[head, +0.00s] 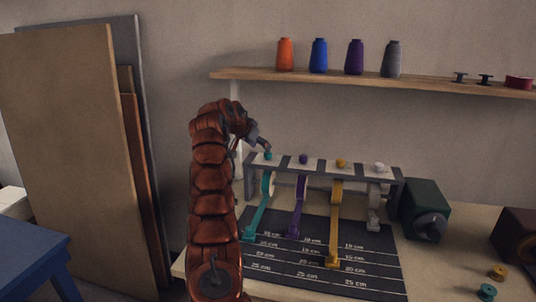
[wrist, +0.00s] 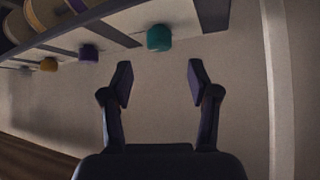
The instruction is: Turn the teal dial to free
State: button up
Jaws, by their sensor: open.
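The teal dial (head: 268,156) is a small round knob on top of the left end of a grey and white rack. A teal lever arm (head: 261,205) hangs below it onto the dark mat. My gripper (head: 266,147) is just above and beside the teal dial in the head view. In the wrist view the teal dial (wrist: 160,38) lies beyond the fingertips, centred between them but apart from them. My gripper (wrist: 158,82) is open and empty there. Any marking for free is too small to read.
Along the rack stand a purple dial (head: 303,159), a yellow dial (head: 340,163) and a white dial (head: 378,167). A dark green box (head: 425,209) stands right of the rack. A shelf (head: 430,84) with thread cones hangs above.

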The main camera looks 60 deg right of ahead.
aim_at(268, 155)
jog(key=p+x, duration=0.2)
jog(key=x, duration=0.5)
jog(key=shift+d+f, duration=0.15)
